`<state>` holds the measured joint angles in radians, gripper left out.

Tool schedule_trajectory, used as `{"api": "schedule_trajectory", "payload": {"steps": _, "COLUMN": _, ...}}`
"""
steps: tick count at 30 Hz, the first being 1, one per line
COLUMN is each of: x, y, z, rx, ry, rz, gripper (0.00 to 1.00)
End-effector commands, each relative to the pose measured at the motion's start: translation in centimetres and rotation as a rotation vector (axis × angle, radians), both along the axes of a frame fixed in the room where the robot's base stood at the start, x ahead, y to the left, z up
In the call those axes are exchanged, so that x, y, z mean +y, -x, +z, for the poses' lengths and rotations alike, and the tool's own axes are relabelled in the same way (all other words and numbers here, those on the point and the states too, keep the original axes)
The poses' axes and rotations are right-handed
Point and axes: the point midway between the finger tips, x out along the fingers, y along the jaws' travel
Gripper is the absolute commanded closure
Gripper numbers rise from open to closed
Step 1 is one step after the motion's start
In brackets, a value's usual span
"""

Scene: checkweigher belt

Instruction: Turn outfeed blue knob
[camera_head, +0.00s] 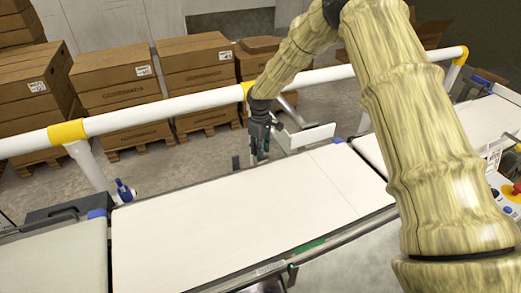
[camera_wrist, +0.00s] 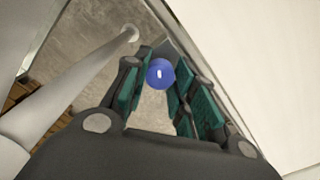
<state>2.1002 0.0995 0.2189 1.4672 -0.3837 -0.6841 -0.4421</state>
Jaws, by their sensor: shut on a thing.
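The blue knob (camera_wrist: 160,74), round with a short white mark on its face, sits between the green-padded fingers of my gripper (camera_wrist: 162,62) in the wrist view. My gripper is shut on it, with finger pads at its left and right sides. In the head view, my gripper (camera_head: 259,150) points down at the far edge of the middle white belt (camera_head: 240,212), and the knob it holds is hidden there.
Another blue knob-like part (camera_head: 124,190) stands at the belt's far left. A white rail with yellow joints (camera_head: 68,132) runs behind the belt. Stacked cardboard boxes (camera_head: 115,80) stand beyond it. A control box with a red button (camera_head: 516,188) is at the right. The middle belt is bare.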

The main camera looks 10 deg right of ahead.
Motion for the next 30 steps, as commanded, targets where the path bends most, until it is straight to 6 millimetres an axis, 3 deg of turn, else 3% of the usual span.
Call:
{"api": "schedule_trajectory", "payload": {"steps": 12, "x": -0.02, "y": -0.12, "z": 0.09, "rx": -0.003, "ry": 0.000, "rz": -0.171, "gripper": 0.97}}
{"api": "schedule_trajectory", "payload": {"steps": 27, "x": -0.07, "y": -0.13, "z": 0.13, "rx": -0.003, "ry": 0.000, "rz": -0.188, "gripper": 0.98}}
{"api": "schedule_trajectory", "payload": {"steps": 28, "x": -0.07, "y": -0.13, "z": 0.13, "rx": -0.003, "ry": 0.000, "rz": -0.188, "gripper": 0.68}}
{"api": "schedule_trajectory", "payload": {"steps": 30, "x": -0.06, "y": -0.11, "z": 0.12, "rx": -0.003, "ry": 0.000, "rz": -0.188, "gripper": 0.55}}
